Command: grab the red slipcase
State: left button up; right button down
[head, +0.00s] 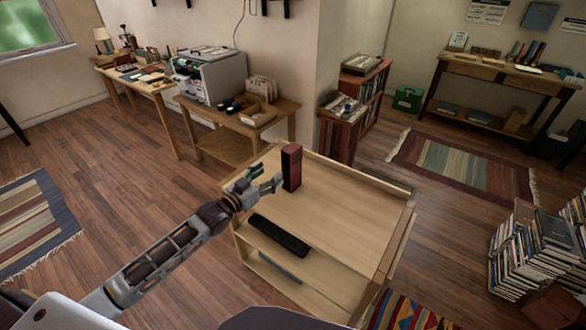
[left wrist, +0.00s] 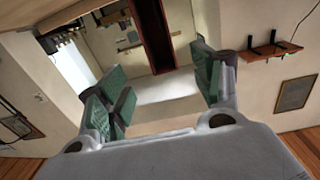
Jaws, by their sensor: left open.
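The red slipcase (head: 291,167) stands upright on the top of a light wooden cart (head: 340,205), near its far left edge. My left gripper (head: 268,186) is open beside the slipcase, on its left. In the left wrist view the slipcase (left wrist: 152,35) shows as a dark red upright box beyond the open fingers (left wrist: 160,92), between them and apart from them. My right gripper is not in view.
A black flat object (head: 279,236) lies on the cart's lower front ledge. A printer (head: 208,75) and a side table (head: 240,125) stand behind. Stacks of books (head: 535,250) stand on the floor at the right. Floor between is clear.

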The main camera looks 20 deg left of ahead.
aim_at(292, 151)
pick_arm(q)
jog(key=x, duration=0.8)
jog(key=shift+w, duration=0.25)
dwell(0.8)
jog(key=shift+d, duration=0.1)
jog(key=shift+x, duration=2.6)
jog(key=c, duration=1.4)
jog(key=shift+r, duration=5)
